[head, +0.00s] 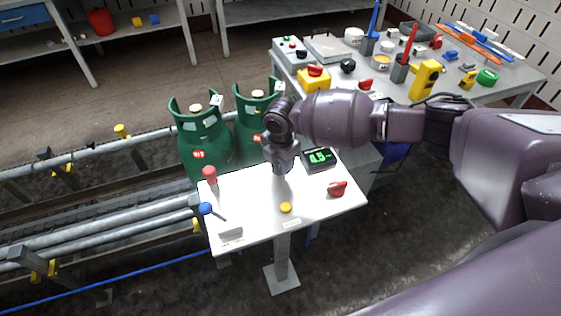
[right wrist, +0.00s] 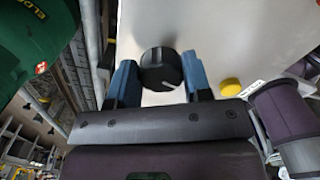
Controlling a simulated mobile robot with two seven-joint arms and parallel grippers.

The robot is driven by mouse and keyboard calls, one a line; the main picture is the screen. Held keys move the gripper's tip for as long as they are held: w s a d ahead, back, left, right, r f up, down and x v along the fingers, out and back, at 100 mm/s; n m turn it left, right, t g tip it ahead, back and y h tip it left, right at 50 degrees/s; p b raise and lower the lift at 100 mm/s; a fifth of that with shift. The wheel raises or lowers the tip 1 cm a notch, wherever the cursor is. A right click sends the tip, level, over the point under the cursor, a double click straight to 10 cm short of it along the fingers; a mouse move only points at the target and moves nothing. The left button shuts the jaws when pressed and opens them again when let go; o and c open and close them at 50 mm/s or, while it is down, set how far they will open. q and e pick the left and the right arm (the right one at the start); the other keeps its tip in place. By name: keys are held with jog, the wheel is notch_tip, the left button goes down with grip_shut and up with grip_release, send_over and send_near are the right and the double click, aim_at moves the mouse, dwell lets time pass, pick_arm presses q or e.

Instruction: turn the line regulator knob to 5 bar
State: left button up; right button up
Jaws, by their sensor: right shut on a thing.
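The white panel (head: 252,193) stands on a post in front of the gas cylinders. My right gripper (head: 281,170) points down onto its upper middle and hides the knob there in the head view. In the right wrist view the black round knob (right wrist: 160,70), with a pale pointer line, sits between the two blue fingers of my right gripper (right wrist: 160,82), which is shut on it. A black display (head: 319,159) with green digits stands just right of the gripper; it seems to read 6.5, but the digits are small. My left gripper is not in view.
On the panel are a red-topped post (head: 210,176), a blue-handled lever (head: 206,208), a yellow button (head: 285,207) and a red knob (head: 337,188). Green cylinders (head: 203,140) stand behind it. A cluttered workbench (head: 400,92) is at the back right.

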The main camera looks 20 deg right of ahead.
jog(key=shift+n, duration=0.6)
jog(key=o, duration=0.9)
jog(key=shift+r, duration=0.1)
jog(key=shift+r, duration=0.25)
jog(key=shift+r+p, duration=0.6)
jog(key=shift+r, duration=4.45)
